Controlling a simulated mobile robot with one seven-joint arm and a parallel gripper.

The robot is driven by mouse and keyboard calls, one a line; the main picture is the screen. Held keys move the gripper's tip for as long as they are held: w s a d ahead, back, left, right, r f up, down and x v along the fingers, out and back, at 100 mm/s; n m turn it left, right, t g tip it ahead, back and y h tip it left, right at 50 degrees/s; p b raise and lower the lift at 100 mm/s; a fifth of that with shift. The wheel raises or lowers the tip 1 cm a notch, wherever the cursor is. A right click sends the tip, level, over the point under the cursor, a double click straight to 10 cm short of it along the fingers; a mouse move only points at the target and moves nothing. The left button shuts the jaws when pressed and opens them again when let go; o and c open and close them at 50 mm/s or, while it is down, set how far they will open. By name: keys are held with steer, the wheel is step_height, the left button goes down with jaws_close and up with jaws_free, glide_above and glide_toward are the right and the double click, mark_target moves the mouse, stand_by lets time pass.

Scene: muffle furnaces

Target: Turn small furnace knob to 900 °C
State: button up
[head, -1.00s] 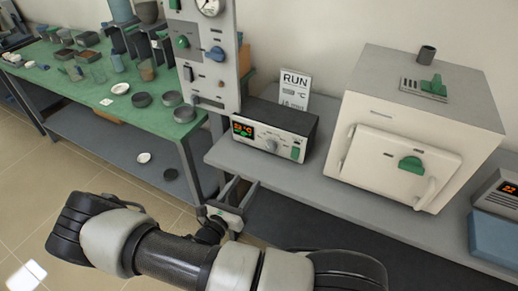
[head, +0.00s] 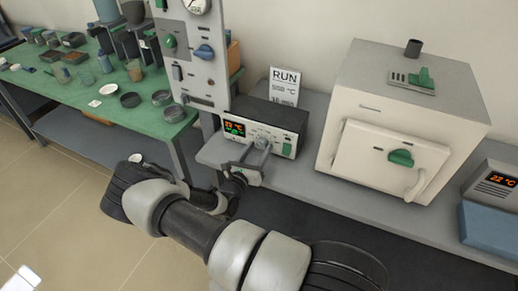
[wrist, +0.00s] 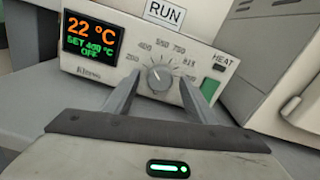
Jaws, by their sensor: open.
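The small furnace's control box (head: 285,118) stands on the grey bench. Its knob (wrist: 159,77) is a round grey dial with a printed temperature scale around it. The display (wrist: 90,37) reads 22 °C, with a green line that looks like SET 400 °C and OFF. My gripper (wrist: 160,92) is open, its two fingers on either side of and just below the knob, apparently not gripping it. In the head view my gripper (head: 255,155) is in front of the box and partly covers the knob.
A white furnace (head: 390,125) with a green latch stands to the right. A RUN card (head: 285,85) stands behind the box; a green HEAT switch (wrist: 212,88) is right of the knob. A grey panel (head: 195,60) rises at left. Another display unit (head: 495,185) is far right.

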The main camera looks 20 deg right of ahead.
steer(key=shift+w+d, duration=0.2)
steer(key=c, duration=1)
steer(key=shift+c, duration=0.2)
